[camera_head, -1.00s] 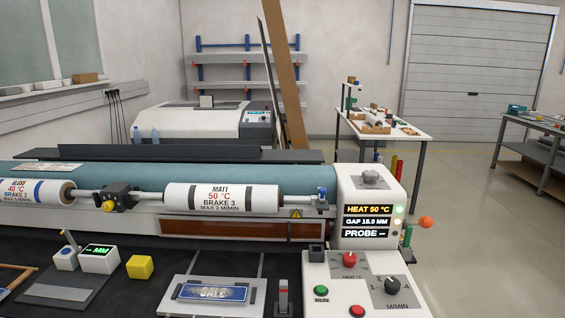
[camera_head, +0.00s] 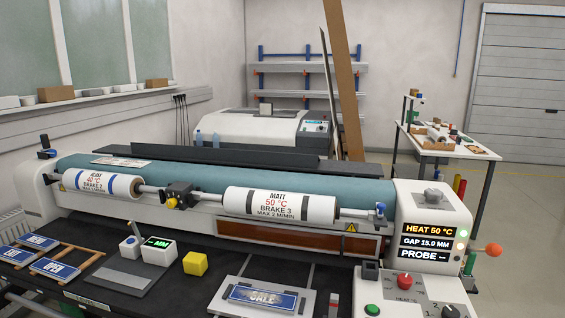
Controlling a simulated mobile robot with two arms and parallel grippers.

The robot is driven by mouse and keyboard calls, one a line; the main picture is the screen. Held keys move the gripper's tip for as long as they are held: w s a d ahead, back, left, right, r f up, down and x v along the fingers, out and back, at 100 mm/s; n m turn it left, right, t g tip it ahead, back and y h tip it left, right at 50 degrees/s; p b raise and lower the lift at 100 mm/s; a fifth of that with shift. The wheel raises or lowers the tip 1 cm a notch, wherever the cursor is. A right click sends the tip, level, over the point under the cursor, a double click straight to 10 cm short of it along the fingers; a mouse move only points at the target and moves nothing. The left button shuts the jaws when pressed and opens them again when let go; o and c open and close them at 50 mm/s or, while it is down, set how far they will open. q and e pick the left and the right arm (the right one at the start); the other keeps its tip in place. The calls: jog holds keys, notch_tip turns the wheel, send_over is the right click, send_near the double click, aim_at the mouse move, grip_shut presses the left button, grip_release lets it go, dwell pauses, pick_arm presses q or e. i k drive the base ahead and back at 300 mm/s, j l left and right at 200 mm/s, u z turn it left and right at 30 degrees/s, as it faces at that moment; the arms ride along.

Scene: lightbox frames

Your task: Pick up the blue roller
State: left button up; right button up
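A long teal-blue roller (camera_head: 345,182) lies across the laminating machine in the head view. In front of it, a white film roll with blue bands (camera_head: 101,184) sits on the left of a shaft, labelled 40 °C. A white film roll with dark bands (camera_head: 280,205), labelled MATT 50 °C, sits on the right of the same shaft. I cannot make out a separate loose blue roller. Neither of my grippers is in view.
A control panel (camera_head: 425,215) stands at the machine's right end. On the dark bench are a yellow cube (camera_head: 195,263), a white box with a green display (camera_head: 158,250), blue signs (camera_head: 30,243) and a SALE plate (camera_head: 265,297). Open floor lies to the right.

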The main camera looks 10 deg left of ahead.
aim_at(47, 153)
jog(key=u, duration=1.75)
